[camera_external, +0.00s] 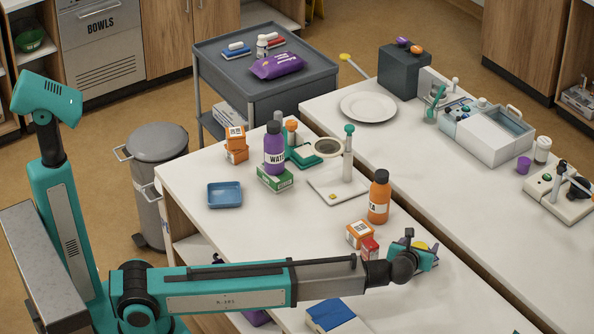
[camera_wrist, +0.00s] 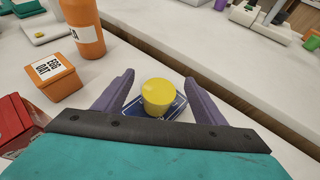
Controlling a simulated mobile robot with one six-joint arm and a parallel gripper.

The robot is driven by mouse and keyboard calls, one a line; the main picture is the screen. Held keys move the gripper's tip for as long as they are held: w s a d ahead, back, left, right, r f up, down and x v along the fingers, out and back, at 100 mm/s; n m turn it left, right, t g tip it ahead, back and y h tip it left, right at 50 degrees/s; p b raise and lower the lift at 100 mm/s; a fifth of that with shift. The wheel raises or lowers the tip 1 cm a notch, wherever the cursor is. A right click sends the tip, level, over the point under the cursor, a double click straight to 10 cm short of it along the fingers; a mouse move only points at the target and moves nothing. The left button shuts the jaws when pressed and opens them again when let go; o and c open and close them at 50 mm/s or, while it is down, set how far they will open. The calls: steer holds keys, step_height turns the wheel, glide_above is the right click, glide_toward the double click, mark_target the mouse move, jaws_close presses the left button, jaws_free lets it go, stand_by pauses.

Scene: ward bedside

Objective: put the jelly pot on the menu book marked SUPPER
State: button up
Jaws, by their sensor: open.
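A yellow pot (camera_wrist: 158,97), which looks like the jelly pot, stands upright on a dark blue flat item (camera_wrist: 178,108) in the wrist view. That item could be a menu book; I cannot read a name on it. My gripper (camera_wrist: 155,92) is open, with one purple finger on each side of the pot and visible gaps. In the external view, my gripper (camera_external: 418,256) is low over the front right of the near table, and the yellow pot (camera_external: 420,245) is partly hidden by it. Another blue book-like item (camera_external: 330,315) lies at the front edge, its marking unreadable.
Left of my gripper stand an orange bottle (camera_external: 379,197), an orange box (camera_external: 359,234) and a red box (camera_external: 370,249). A purple bottle (camera_external: 274,148) and a blue tray (camera_external: 225,195) are farther back. Clear white tabletop lies between the tray and the orange box.

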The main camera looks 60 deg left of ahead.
steer(key=b+v, duration=0.1)
steer(key=v, duration=1.1)
stand_by(0.6)
